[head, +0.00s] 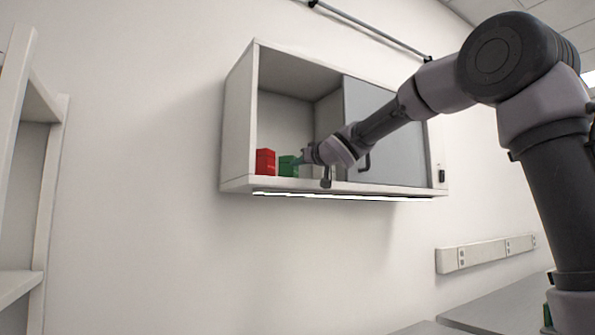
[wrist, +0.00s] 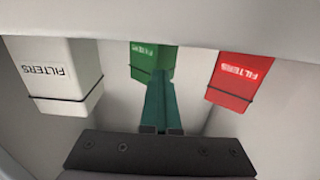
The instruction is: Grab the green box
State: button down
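The green box (head: 286,166) stands on the floor of the open wall cabinet, between a red box and a white box. In the wrist view the green box (wrist: 149,60) is upside down at top centre, partly cut off by a pale edge. My gripper (wrist: 159,76) reaches toward it with two teal fingers lying close together. They look shut with nothing between them. The fingertips overlap the near lower edge of the green box in the picture; I cannot tell whether they touch it. In the head view my gripper (head: 303,157) is at the cabinet opening, just right of the green box.
The red box (head: 265,162) is left of the green one and the white box (head: 312,171) is right; the wrist view mirrors this. The cabinet (head: 237,130) has a grey sliding door (head: 400,150) over its right half. A shelf unit (head: 50,180) stands far left.

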jog(key=c, duration=1.5)
grip_release()
jog(key=o, duration=1.5)
